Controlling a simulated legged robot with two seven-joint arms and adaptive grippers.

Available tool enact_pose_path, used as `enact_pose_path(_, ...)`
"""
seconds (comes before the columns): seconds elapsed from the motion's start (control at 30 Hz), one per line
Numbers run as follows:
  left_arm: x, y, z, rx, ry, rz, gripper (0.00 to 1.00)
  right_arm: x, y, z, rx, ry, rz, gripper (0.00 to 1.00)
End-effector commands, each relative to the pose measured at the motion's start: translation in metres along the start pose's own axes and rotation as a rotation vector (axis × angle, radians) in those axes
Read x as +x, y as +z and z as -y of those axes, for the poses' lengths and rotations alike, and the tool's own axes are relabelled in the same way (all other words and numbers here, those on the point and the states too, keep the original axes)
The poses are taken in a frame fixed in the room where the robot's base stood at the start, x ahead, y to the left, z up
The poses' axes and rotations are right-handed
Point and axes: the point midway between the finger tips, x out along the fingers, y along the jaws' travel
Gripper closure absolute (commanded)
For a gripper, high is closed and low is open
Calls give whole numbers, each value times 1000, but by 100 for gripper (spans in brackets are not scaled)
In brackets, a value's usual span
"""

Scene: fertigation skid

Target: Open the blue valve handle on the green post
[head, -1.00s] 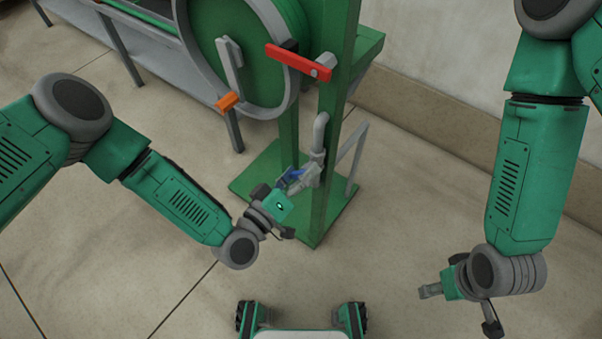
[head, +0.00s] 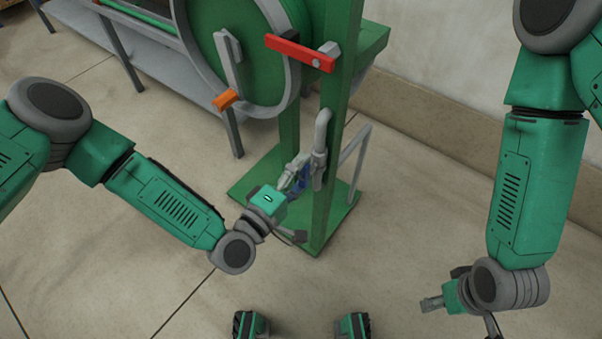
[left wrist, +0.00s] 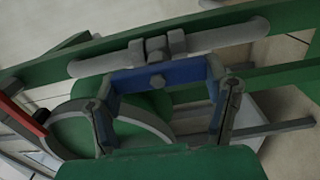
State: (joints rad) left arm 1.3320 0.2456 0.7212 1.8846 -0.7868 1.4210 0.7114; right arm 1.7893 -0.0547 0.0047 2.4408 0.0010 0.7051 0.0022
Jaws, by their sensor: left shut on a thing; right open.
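The blue valve handle (head: 301,181) sits on the grey pipe valve (head: 318,165) low on the green post (head: 336,135). In the left wrist view the blue handle (left wrist: 160,75) spans the gap between my left fingers, with a grey bolt at its middle. My left gripper (head: 292,182) is shut on the handle; its body partly hides the handle in the head view. My right gripper (head: 432,303) is open and empty at the lower right, well away from the post.
A red lever (head: 300,53) sticks out from the post above the valve. Left of it is a large green and grey reel (head: 235,55) with an orange grip (head: 226,99). A grey bent rail (head: 361,160) stands right of the post. The floor in front is clear.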

Motion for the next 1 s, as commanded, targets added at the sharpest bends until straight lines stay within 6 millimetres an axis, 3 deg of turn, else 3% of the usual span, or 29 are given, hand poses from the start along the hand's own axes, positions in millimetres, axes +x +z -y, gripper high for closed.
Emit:
enact_pose_path(0.03, 3, -7, 0, -4, 4, -14, 59, 1, 0, 0, 0, 0, 0, 47)
enact_pose_path(0.57, 2, -6, 1, -30, 2, -14, 59, 2, 0, 0, 0, 0, 0, 47)
enact_pose_path(0.6, 2, -6, 1, -30, 1, -14, 27, 2, 0, 0, 0, 0, 0, 47)
enact_pose_path(0.67, 2, -6, 1, -30, 1, -13, 10, 2, 0, 0, 0, 0, 0, 47)
enact_pose_path(1.0, -4, -2, 1, -32, -1, -5, 10, 2, 2, 0, 0, 0, -2, 47)
